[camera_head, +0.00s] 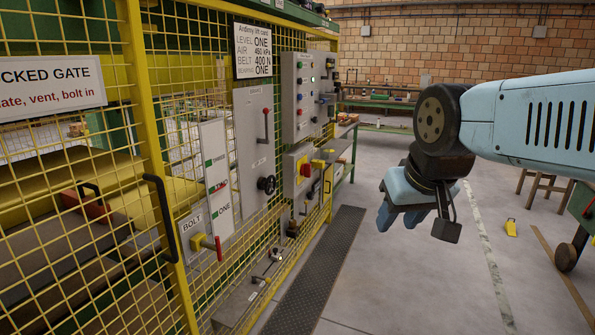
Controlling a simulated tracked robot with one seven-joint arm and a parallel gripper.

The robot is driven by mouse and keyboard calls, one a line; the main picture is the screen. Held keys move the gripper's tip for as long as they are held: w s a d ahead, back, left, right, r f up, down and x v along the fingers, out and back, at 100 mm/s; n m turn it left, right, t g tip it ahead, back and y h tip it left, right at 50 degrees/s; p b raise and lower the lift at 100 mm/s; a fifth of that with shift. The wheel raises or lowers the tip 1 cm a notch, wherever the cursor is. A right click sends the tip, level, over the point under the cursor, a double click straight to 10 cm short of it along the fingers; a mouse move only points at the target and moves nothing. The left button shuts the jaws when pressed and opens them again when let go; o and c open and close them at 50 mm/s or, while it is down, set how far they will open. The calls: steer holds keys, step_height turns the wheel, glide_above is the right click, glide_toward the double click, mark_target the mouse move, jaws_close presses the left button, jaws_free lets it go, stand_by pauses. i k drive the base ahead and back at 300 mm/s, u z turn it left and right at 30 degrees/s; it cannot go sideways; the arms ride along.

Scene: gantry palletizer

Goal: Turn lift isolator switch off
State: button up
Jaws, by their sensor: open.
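Several control panels hang on the yellow mesh fence. A yellow box with a red knob (305,170) is on the lower right panel; it looks like an isolator switch, but its label and exact position are too small to read. My gripper (385,218) hangs to the right of the panels, over the open floor, with its light-blue fingers pointing down. It is open, touches nothing and is well apart from the yellow box.
A grey panel with a red lever (266,125) and a black knob (266,185) is left of the yellow box. A grey button box (305,97) is above it. A yellow-handled bolt lever (207,243) is by the gate.

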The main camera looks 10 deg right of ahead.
mark_target(306, 169)
steer(key=u, duration=0.05)
steer(key=i, duration=0.35)
steer(key=z, duration=0.15)
steer(key=k, duration=0.6)
steer(key=z, duration=0.35)
steer(key=i, duration=1.6)
steer(key=u, duration=0.05)
